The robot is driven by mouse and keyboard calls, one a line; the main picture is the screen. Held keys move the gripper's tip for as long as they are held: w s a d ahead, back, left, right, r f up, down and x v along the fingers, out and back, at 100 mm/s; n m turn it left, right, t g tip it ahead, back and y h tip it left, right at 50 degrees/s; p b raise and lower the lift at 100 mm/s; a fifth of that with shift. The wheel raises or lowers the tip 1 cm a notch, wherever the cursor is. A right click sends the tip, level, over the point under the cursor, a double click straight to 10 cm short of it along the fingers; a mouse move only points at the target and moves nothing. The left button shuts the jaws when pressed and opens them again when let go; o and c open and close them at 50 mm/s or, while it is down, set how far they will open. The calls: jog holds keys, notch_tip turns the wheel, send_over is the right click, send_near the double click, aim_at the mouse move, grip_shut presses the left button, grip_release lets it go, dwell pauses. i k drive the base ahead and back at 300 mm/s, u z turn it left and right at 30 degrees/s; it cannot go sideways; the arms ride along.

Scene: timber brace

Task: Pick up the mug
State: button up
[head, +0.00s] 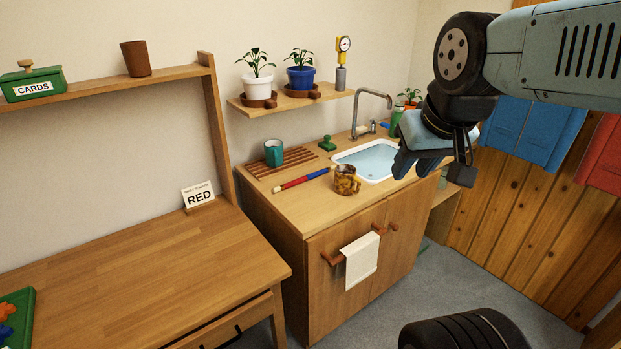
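A brown and amber mottled mug (345,181) stands upright on the wooden counter, in front of the sink, near the counter's front edge. Its handle points to the right. A teal cup (273,153) stands farther back on a slatted wooden rack; I cannot tell whether it has a handle. My gripper (413,172) hangs to the right of the mottled mug, over the right part of the sink in the picture, and is apart from the mug. Its blue-grey fingers point down with a gap between their tips, and nothing shows between them.
A red and blue rod (303,179) lies left of the mug. The sink (368,158) with a tall faucet (373,97) is behind it. A green stamp-like object (327,143) stands at the back. A shelf (290,104) with potted plants hangs above. A towel (361,258) hangs on the cabinet front.

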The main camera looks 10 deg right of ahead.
aim_at(345, 179)
jog(key=u, duration=0.25)
jog(key=i, duration=0.9)
jog(key=z, duration=0.45)
